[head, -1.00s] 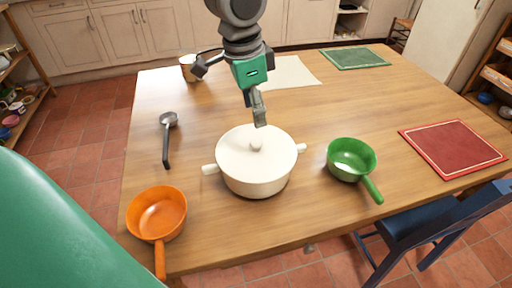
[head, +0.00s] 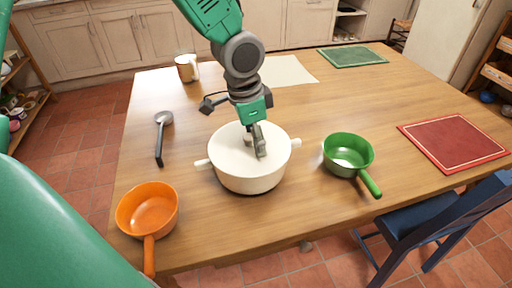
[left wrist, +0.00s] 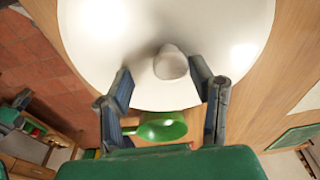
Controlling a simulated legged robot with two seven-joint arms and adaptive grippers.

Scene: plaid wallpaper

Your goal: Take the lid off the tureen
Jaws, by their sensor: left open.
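The white tureen (head: 250,180) stands on the wooden table with its white lid (head: 228,146) on top. Its side handles point left and right. My left gripper (head: 256,147) is over the middle of the lid, coming down from above, and partly hides the knob in the head view. In the left wrist view the round knob (left wrist: 171,64) lies between the spread, empty fingers of the open left gripper (left wrist: 162,78), near their tips. I cannot tell whether the fingers touch the lid. My right gripper is not in view.
A green pan (head: 347,150) stands right of the tureen, an orange pan (head: 148,208) at front left. A ladle (head: 160,138) lies left, a mug (head: 187,68) stands behind. A red mat (head: 453,142) lies right, a blue chair (head: 440,222) at the front right edge.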

